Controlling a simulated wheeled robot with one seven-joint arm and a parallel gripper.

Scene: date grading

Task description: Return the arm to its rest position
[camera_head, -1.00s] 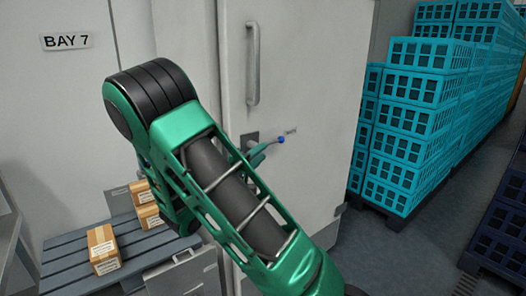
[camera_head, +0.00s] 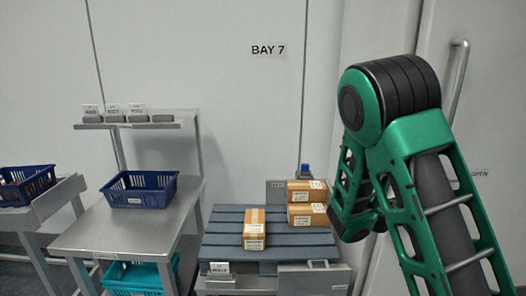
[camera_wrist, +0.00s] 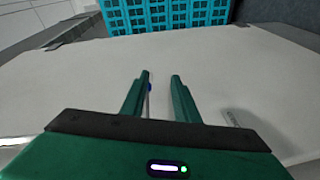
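My arm's green and black links (camera_head: 400,150) fill the right of the head view and hide my gripper there. In the wrist view my gripper (camera_wrist: 161,76) shows two green fingers with a clear gap and nothing held between them. A thin rod with a blue knob (camera_wrist: 149,87) shows by the inner side of the left finger, in front of a pale panel (camera_wrist: 75,75). I cannot tell whether the finger touches it.
A pallet (camera_head: 222,240) bears several cartons, one being a near carton (camera_head: 254,236). Left stand a steel table (camera_head: 115,233), a dark blue crate (camera_head: 140,190) and a teal crate (camera_head: 135,279). A door handle (camera_head: 457,75) shows at right. Teal crates (camera_wrist: 170,15) are stacked beyond the panel.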

